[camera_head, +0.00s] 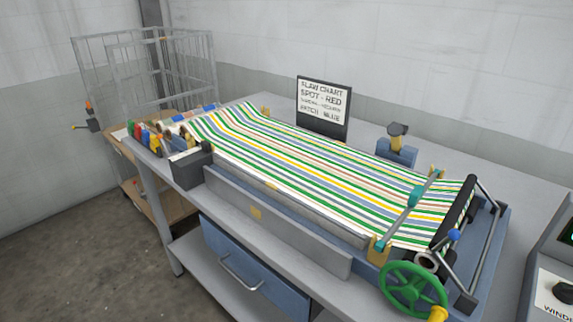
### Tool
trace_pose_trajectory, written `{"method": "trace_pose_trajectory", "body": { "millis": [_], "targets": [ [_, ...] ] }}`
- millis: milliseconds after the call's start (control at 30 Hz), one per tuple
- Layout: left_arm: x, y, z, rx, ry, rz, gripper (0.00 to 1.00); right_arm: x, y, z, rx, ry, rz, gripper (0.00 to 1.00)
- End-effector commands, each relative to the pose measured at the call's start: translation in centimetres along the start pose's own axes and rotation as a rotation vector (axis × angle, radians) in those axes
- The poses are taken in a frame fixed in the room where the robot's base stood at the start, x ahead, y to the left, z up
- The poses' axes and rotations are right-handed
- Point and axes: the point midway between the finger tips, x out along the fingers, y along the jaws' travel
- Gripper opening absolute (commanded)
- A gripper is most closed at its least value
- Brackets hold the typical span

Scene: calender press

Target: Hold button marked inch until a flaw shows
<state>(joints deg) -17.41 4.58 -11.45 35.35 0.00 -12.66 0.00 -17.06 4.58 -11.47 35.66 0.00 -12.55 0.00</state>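Striped cloth (310,165) in green, white, yellow, red and blue lies along the press bed on the table. I make out no flaw on it at this size. A flaw chart sign (323,104) stands behind the cloth; its legible lines include "SPOT - RED" and "PATCH - BLUE". A control box (552,275) is cut off at the right edge, with a black knob (563,292) and a label starting "WIND". No button marked inch can be seen. Neither gripper is in view.
A green handwheel (413,289) and dark roller (455,212) are at the press's near right end. A blue drawer (250,265) is under the grey table. Several coloured items (155,138) stand at the left end. A wire cage cart (150,65) stands behind left.

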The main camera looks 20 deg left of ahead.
Motion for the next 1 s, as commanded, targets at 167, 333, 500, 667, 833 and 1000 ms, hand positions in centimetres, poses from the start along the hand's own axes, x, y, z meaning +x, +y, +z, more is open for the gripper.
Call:
{"method": "trace_pose_trajectory", "body": {
  "millis": [167, 333, 500, 667, 833, 1000],
  "targets": [
    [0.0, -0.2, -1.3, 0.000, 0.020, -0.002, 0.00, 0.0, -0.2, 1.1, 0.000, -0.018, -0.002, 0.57],
    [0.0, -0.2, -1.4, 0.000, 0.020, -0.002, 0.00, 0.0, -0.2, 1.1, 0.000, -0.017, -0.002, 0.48],
    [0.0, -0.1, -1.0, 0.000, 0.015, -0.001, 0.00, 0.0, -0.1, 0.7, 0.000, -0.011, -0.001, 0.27],
    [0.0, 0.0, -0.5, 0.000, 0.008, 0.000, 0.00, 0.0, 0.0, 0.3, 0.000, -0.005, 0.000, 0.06],
    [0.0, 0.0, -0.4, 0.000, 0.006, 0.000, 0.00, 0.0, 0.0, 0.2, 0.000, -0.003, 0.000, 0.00],
    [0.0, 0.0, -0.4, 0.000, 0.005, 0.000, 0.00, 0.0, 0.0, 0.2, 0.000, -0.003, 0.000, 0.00]
  ]
}}
